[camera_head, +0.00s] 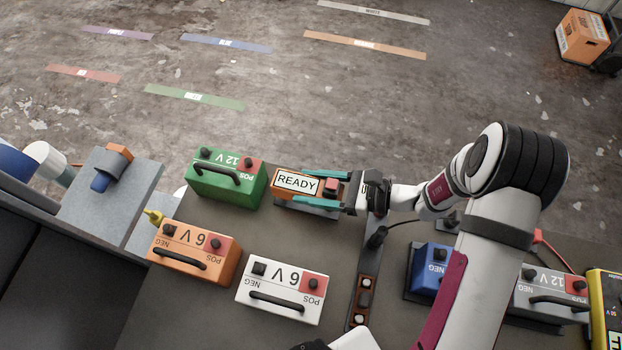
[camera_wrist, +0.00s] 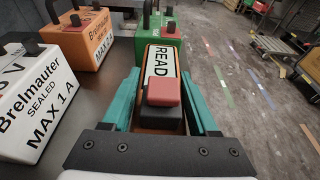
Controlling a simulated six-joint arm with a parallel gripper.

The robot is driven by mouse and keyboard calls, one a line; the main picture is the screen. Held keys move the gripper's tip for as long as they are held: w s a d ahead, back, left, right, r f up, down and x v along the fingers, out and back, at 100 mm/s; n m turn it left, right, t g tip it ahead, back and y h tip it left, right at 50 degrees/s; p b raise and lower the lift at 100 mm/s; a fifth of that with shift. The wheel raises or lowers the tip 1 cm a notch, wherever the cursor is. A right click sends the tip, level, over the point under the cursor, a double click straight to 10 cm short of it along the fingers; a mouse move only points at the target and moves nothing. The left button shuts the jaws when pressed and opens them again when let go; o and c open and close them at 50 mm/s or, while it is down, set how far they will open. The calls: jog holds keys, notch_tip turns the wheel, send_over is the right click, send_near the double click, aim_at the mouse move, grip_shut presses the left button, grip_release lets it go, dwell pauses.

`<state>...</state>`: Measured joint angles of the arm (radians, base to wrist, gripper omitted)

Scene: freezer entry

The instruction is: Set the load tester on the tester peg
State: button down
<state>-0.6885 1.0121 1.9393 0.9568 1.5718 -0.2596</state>
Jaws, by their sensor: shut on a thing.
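My gripper (camera_head: 300,191) is shut on an orange block labelled READY (camera_head: 291,181), with one teal finger along each side. In the wrist view, the READY block (camera_wrist: 155,57) lies lengthwise between the fingers (camera_wrist: 160,76), with a red-topped black part at its near end. It looks like the load tester, but no name on it shows. A dark piece shows under it; I cannot tell whether it touches. A yellow peg-like piece (camera_head: 153,216) stands at the table's left side; I cannot tell whether it is the tester peg.
A green 12 V battery (camera_head: 226,180) is just left of the held block. An orange 6 V battery (camera_head: 193,250) and a white 6 V battery (camera_head: 284,290) stand nearer. A blue-and-orange tool (camera_head: 112,167) lies on a grey block. A yellow meter (camera_head: 604,308) is at right.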

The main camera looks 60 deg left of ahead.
aim_at(316, 187)
jog(key=shift+r, duration=0.1)
jog(key=shift+r, duration=0.4)
jog(key=shift+c, duration=0.4)
grip_release()
jog(key=shift+r, duration=0.4)
jog(key=r, duration=0.4)
jog(key=shift+w+d, duration=0.35)
jog(key=shift+w, duration=0.05)
jog(key=s+r+v, duration=0.1)
jog(key=r+v, duration=0.1)
jog(key=v, duration=1)
jog(key=shift+r, duration=0.35)
